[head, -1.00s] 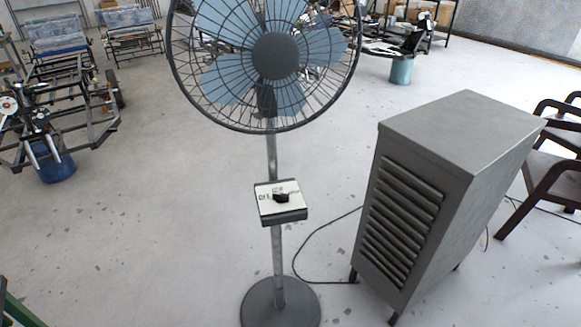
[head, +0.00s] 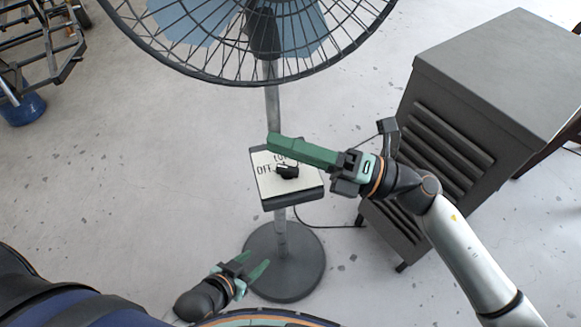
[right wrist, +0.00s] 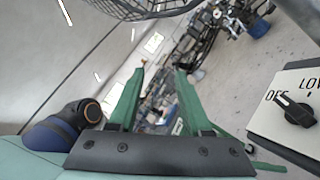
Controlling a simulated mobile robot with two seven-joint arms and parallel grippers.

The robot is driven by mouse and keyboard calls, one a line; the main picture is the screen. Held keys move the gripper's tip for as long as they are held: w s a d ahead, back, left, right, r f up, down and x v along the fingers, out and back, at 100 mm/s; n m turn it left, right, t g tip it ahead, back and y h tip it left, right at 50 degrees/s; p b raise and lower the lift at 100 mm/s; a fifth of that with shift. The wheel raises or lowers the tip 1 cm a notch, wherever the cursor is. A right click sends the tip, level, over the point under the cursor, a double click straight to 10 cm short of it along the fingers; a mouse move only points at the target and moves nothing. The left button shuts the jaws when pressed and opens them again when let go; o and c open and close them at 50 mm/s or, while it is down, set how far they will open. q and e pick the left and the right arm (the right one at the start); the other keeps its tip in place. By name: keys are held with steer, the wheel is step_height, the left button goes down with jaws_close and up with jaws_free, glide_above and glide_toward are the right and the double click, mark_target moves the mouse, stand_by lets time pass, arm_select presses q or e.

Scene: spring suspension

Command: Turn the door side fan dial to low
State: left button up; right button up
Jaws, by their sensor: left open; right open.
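The fan's dial is a black knob (head: 287,171) on a white-faced control box (head: 270,186) fixed to the fan's pole. "OFF" and part of another label show in the head view; "LOW" is readable beside "OFF" in the right wrist view, where the knob (right wrist: 294,110) sits at the right edge. My right gripper (head: 275,147) reaches in from the right, its green fingers over the upper part of the box, hiding some lettering. In the right wrist view its fingers (right wrist: 158,82) are spread and empty, with the box to their right. My left gripper (head: 256,268) is open and empty near the fan's base.
The pedestal fan (head: 264,35) has a wire cage above the box and a round base (head: 286,262) on the floor. A grey louvred cabinet (head: 489,75) stands to the right, behind my right arm. A cable runs along the floor.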

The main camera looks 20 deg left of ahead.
mark_target(288, 167)
step_height(288, 167, down, 5)
steer(key=s+n+g+h+b, duration=0.1)
steer(key=s+n+g+h, duration=0.15)
steer(key=n+h, duration=0.45)
steer(key=w+d+f+n+t+h+b, duration=0.1)
steer(key=w+d+f+n+t+h, duration=0.2)
steer(key=w+d+f+n+h, duration=0.55)
steer(key=a+m, duration=0.1)
steer(key=a, duration=0.2)
steer(key=a+r+p, duration=0.1)
steer(key=a, duration=0.2)
steer(key=a+r+m, duration=0.1)
steer(key=a, duration=0.2)
steer(key=shift+w+m+h, duration=0.15)
steer(key=shift+m+h, duration=0.1)
steer(key=shift+m, duration=0.1)
steer(key=shift+a+f+p, duration=0.2)
steer(key=shift+a+p, duration=0.1)
steer(key=shift+p, duration=0.05)
steer(key=shift+a+f, duration=0.1)
steer(key=shift+f, duration=0.35)
jaws_close()
